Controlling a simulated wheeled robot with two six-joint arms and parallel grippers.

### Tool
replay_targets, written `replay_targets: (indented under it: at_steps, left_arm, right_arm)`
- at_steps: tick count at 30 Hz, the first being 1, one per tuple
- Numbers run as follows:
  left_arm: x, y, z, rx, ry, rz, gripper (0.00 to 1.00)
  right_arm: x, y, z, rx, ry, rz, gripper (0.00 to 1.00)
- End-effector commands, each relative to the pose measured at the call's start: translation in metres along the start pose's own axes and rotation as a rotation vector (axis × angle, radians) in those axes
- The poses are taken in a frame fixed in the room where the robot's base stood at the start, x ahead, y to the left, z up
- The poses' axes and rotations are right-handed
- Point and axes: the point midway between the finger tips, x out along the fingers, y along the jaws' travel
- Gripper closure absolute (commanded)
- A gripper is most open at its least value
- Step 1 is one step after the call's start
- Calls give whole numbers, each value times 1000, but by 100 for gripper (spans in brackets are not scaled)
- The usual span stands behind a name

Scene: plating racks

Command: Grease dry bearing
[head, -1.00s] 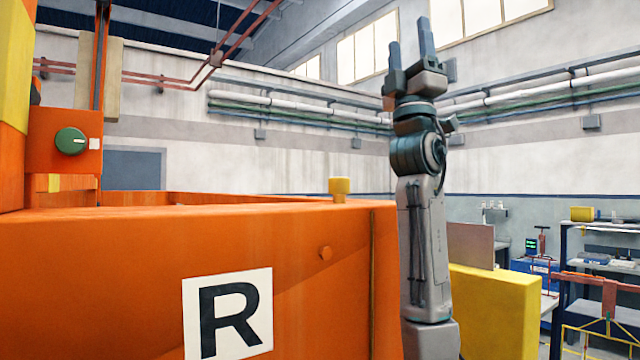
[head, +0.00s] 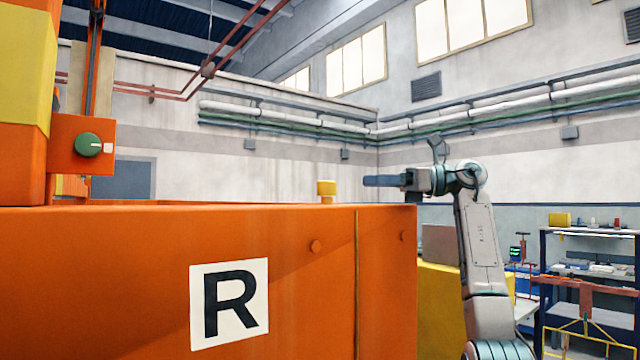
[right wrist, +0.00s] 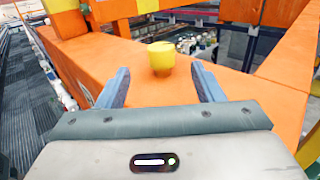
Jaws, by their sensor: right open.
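A small yellow cap (head: 326,190) stands upright on top of the large orange housing (head: 130,290), which bears a white plate (head: 229,304) with the letter R. My right gripper (head: 368,181) is to the right of the cap at about its height, fingers pointing left towards it. In the right wrist view the cap (right wrist: 161,58) shows ahead, between the lines of the two open fingers (right wrist: 160,69); nothing is held. I cannot make out which part is the dry bearing. My left gripper is not in view.
An orange post with a green knob (head: 88,145) rises at the left. A yellow block (head: 440,300) stands behind the housing's right end. A shelf rack (head: 590,240) and an orange-red frame (head: 585,290) are at the right. The air above the housing looks clear.

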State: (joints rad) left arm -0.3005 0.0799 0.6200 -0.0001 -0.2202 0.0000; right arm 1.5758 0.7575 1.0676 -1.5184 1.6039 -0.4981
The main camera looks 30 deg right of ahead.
Motion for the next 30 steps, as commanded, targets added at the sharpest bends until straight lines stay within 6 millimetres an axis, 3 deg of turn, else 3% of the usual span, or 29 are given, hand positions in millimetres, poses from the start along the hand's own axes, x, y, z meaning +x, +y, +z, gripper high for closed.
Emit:
replay_targets:
  at_steps: [16, 21, 30]
  left_arm:
    - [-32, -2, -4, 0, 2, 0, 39]
    - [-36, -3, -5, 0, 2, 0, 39]
    - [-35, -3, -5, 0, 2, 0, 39]
  right_arm:
    - [90, 1, 2, 1, 0, 5, 39]
    - [104, 1, 1, 0, 0, 4, 39]
    - [106, 1, 0, -1, -1, 3, 39]
